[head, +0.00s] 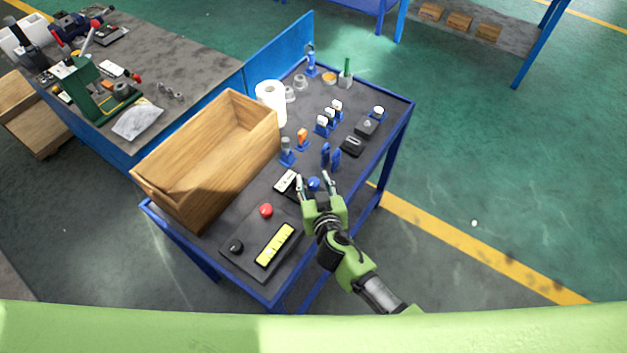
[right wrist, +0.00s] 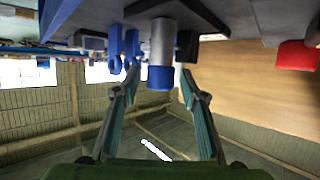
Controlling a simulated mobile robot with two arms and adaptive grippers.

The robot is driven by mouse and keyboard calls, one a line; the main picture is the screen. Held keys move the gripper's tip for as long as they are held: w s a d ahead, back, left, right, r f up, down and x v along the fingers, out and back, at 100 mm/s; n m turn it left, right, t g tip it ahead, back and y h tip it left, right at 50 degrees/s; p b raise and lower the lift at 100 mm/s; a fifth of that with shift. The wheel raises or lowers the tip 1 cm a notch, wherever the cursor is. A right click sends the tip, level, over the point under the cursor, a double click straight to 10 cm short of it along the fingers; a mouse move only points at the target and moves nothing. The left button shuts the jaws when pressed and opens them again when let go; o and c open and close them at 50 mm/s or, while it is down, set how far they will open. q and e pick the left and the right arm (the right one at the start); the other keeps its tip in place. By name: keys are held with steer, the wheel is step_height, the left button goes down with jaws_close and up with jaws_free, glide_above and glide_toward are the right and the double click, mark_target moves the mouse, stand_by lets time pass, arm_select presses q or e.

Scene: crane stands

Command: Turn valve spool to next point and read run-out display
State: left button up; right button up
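A short cylinder with a blue end (head: 313,184), which seems to be the valve spool, is on the dark cart top; in the right wrist view it shows as a grey body with a blue end (right wrist: 160,76). My right gripper (head: 312,176) is open, with one finger on each side of it. The right wrist view shows gaps between both fingers (right wrist: 160,72) and the cylinder. A yellow display (head: 275,244) is on a dark panel; its reading is too small to make out. A small black-and-white device (head: 287,181) lies left of the fingers. My left gripper is not in view.
A wooden box (head: 205,150) stands left of the gripper. The panel has a red button (head: 266,210) and a black knob (head: 236,246). Blue clips (head: 330,156) and several small parts are behind the gripper. A white roll (head: 270,102) stands at the back. Floor right of the cart is clear.

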steer(key=c, duration=1.1)
steer(key=shift+c, duration=0.2)
